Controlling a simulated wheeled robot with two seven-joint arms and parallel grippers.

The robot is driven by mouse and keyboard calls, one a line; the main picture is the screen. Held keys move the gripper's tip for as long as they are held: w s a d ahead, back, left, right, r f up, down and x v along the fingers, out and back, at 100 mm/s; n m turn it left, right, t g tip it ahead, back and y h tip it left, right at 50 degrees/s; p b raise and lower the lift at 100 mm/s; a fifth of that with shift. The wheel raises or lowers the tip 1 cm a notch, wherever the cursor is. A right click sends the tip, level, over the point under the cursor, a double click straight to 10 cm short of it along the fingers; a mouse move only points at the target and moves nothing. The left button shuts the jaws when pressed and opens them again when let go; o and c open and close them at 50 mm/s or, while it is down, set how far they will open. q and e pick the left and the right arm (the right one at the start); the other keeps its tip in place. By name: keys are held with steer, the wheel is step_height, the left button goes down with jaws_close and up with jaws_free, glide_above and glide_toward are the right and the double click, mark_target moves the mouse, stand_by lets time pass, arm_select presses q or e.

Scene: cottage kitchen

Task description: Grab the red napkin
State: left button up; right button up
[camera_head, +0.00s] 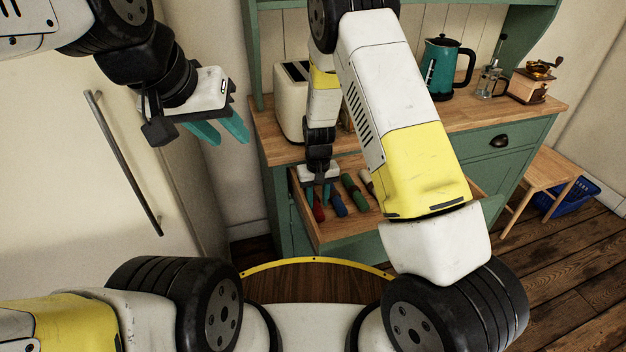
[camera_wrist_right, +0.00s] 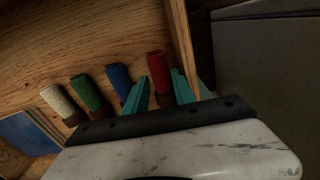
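The red napkin (camera_head: 318,210) is rolled up and lies in the open drawer (camera_head: 378,226) at its left end. It also shows in the right wrist view (camera_wrist_right: 157,68). My right gripper (camera_head: 319,191) is over the drawer at the red napkin. In the wrist view its two teal fingers (camera_wrist_right: 160,92) are open, one on each side of the red napkin, with the roll between them. Whether they touch it I cannot tell. The near end of the roll is hidden by the gripper. My left gripper (camera_head: 219,130) is open and empty in the air at the upper left.
Blue (camera_head: 338,205), green (camera_head: 355,193) and white (camera_head: 366,181) rolls lie beside the red one. The drawer's side wall (camera_wrist_right: 181,42) is close to the right finger. A toaster (camera_head: 290,95), teal kettle (camera_head: 442,68) and coffee grinder (camera_head: 533,84) stand on the counter.

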mark_target(318, 209)
steer(key=shift+f, duration=1.95)
jaws_close()
steer(key=shift+d+r, duration=0.1)
steer(key=shift+r, duration=0.05)
